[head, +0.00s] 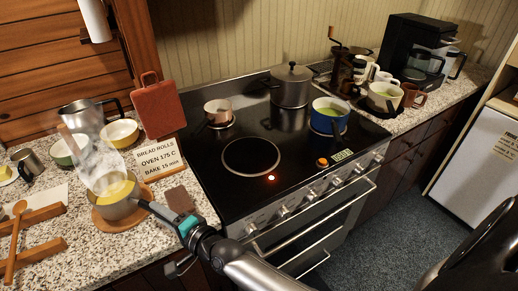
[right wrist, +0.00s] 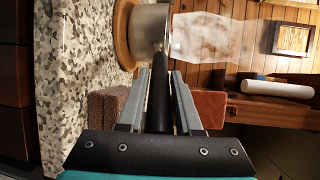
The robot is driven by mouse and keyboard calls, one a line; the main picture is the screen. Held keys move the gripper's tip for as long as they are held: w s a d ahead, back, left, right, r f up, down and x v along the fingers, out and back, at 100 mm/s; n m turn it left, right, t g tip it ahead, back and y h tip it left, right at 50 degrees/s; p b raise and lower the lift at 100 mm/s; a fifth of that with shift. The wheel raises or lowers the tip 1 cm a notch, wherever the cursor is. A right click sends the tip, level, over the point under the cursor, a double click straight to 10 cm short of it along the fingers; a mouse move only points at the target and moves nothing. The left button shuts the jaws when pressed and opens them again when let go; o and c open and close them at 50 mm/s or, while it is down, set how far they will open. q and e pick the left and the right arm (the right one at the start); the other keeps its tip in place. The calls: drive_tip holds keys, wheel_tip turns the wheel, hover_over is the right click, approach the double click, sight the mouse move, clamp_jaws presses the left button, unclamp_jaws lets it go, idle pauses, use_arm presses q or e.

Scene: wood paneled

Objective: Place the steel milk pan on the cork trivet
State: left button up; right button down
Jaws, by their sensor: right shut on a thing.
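The steel milk pan (head: 117,207), with yellow liquid inside and steam above it, is upright over the round cork trivet (head: 120,221) on the left granite counter. In the right wrist view the pan (right wrist: 150,30) shows its base against the trivet (right wrist: 122,35), with no clear gap between them. My right gripper (head: 177,222) is shut on the pan's dark handle; the handle lies between its two fingers (right wrist: 160,80) in the right wrist view. Part of the trivet is hidden under the pan. My left gripper is not in view.
A bread rolls sign (head: 160,159), a red board (head: 157,106), bowls (head: 121,132) and a steel jug (head: 85,116) stand behind the pan. A wooden spoon (head: 15,235) lies left. The cooktop's front ring (head: 251,157) is empty; other pots (head: 328,116) stand farther back.

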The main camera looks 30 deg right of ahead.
drive_tip(key=shift+w+f+b, duration=0.1)
drive_tip(key=shift+f+b, duration=0.1)
drive_tip(key=shift+b, duration=0.1)
drive_tip(key=c, duration=0.8)
unclamp_jaws()
drive_tip(key=shift+c, duration=0.2)
drive_tip(key=o, duration=0.3)
drive_tip(key=shift+o, duration=0.6)
drive_tip(key=shift+f, duration=0.25)
drive_tip(key=shift+o, duration=1.1)
drive_tip(key=shift+r, duration=0.1)
drive_tip(key=shift+s, duration=0.2)
drive_tip(key=v, duration=1.5)
drive_tip(key=shift+p, duration=0.4)
drive_tip(key=shift+d, duration=0.1)
